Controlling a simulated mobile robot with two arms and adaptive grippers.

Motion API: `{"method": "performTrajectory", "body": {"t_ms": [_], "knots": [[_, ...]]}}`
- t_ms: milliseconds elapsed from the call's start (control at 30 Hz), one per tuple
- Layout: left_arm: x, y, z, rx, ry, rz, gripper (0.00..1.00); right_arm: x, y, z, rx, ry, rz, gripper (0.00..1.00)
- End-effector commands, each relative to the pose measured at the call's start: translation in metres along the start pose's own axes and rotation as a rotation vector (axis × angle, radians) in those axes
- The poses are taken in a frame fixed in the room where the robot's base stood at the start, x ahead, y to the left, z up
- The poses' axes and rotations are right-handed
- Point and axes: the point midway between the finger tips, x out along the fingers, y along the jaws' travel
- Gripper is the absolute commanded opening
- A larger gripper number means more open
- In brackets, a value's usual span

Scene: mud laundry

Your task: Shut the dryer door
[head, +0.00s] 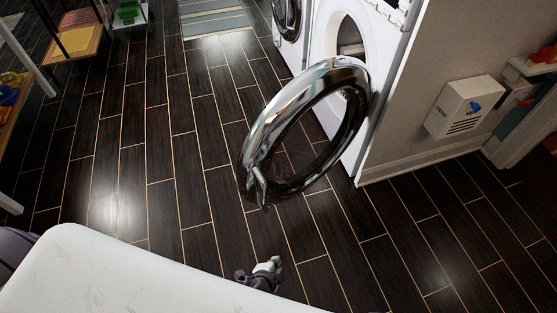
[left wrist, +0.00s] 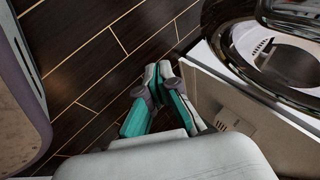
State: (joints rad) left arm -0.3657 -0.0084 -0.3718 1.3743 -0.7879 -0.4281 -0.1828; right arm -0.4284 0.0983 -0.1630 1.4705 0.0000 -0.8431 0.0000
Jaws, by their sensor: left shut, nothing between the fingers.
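The dryer door (head: 262,128), a chrome ring with dark see-through glass, stands wide open. It swings out from the white dryer (head: 390,45), whose round opening is partly hidden behind it. A small handle (head: 259,187) shows at the door's lower left edge. My left gripper (head: 272,265) is low in the head view, below the door and apart from it. In the left wrist view my left gripper (left wrist: 158,72) has its fingers together with nothing between them, and the glossy door (left wrist: 222,15) shows at the upper right. My right gripper is not in view.
A second white machine (head: 290,25) stands beyond the dryer. A wall with a white vent box (head: 465,106) is on the right. Shelving with a wooden board (head: 78,42) stands at the upper left. The dark plank floor (head: 165,150) left of the door is clear.

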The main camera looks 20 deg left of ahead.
Motion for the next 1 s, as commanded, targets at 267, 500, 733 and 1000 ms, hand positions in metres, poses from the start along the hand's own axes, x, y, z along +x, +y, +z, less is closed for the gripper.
{"method": "performTrajectory", "body": {"t_ms": [267, 500, 733, 1000], "knots": [[-0.05, -0.133, -0.101, 0.304, 0.08, -0.533, 0.0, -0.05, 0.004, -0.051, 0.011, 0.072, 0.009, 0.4], [-0.127, -0.206, -0.118, 0.37, 0.006, -0.836, 0.0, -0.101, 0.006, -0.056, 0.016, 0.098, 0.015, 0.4], [-0.137, -0.228, -0.122, 0.377, -0.013, -0.885, 0.0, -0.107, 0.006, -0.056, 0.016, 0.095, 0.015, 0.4], [-0.103, -0.269, -0.13, 0.377, -0.012, -0.886, 0.0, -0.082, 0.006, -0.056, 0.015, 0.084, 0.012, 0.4]]}}
